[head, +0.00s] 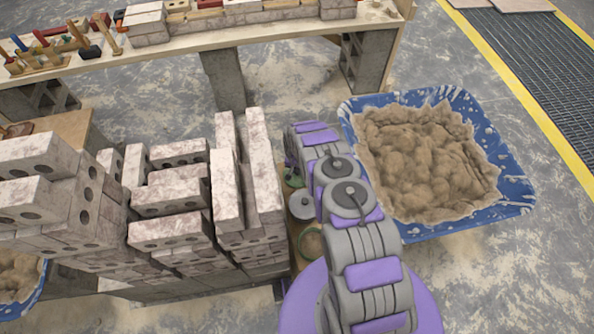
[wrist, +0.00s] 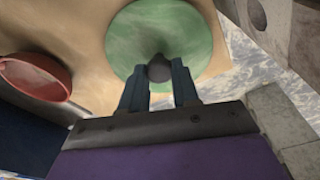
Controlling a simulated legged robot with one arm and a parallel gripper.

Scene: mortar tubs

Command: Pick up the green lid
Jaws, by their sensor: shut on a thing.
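The green lid (wrist: 190,32) is a round disc with a dark knob (wrist: 159,69) near its lower edge in the wrist view. My gripper (wrist: 161,76) has its two dark fingers on either side of the knob and is shut on it. The lid appears over a tan wooden surface (wrist: 95,30); I cannot tell whether it touches that surface. In the head view a small part of the green lid (head: 293,181) shows beside my arm, and my fingers are hidden there.
A reddish bowl (wrist: 35,77) sits left in the wrist view. Grey bricks (head: 228,190) are stacked close left of my arm. A blue tub (head: 512,187) of mortar stands to the right. A workbench (head: 190,48) with tools and bricks is at the back.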

